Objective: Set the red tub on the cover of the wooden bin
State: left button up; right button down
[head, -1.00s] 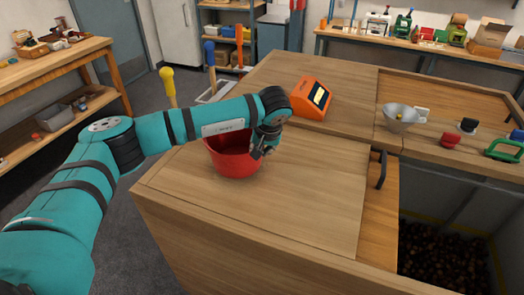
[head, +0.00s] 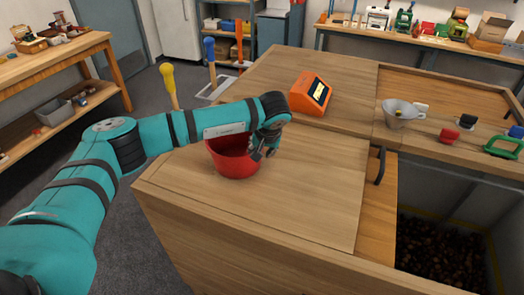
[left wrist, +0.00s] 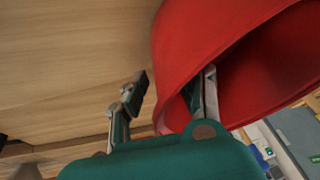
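The red tub (head: 234,164) stands upright on the left part of the wooden bin's cover (head: 310,190). Its base appears to touch the wood. My left gripper (head: 263,143) is at the tub's right rim, with the arm crossing above the tub's back edge. In the left wrist view, the tub (left wrist: 200,50) fills the upper right. One finger of my left gripper (left wrist: 168,95) is inside the tub and the other is outside, with a visible gap to the outer wall, so it looks open around the rim. My right gripper is out of view.
An orange device with a screen (head: 311,95) stands behind the tub. A metal funnel (head: 398,114) and small tools are at the right. A dark handle (head: 377,167) sits beside an open compartment of chestnuts (head: 440,255). The cover right of the tub is clear.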

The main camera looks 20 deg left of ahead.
pick_arm(q)
jog(key=b+v, duration=0.4)
jog(key=v, duration=0.8)
jog(key=shift+d, duration=0.1)
